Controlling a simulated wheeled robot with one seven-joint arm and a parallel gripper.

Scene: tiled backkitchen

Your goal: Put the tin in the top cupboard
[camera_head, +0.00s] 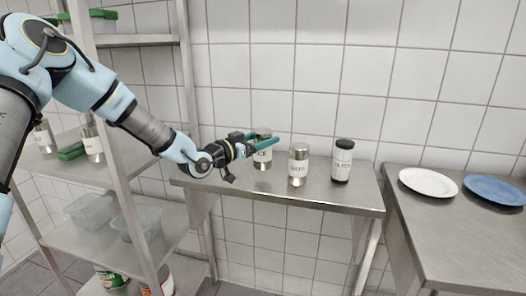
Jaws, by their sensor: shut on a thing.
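My gripper (264,143) has teal fingers and is shut on a silver tin (262,158) with a white label, at the left part of the small steel wall table (320,197). The fingers cross the tin's upper part and hide some of it. The tin is upright, and I cannot tell whether it touches the tabletop. To its right stand a second silver tin (298,165) with a white label and a taller dark canister (342,162) with a black lid. A top cupboard cannot be made out in this view.
A steel shelf rack stands at the left, with tins (92,146), clear plastic tubs (138,222) and green-lidded boxes (102,14). Its post (122,150) stands near my arm. At the right, a steel counter (450,235) holds a white plate (428,183) and a blue plate (494,190).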

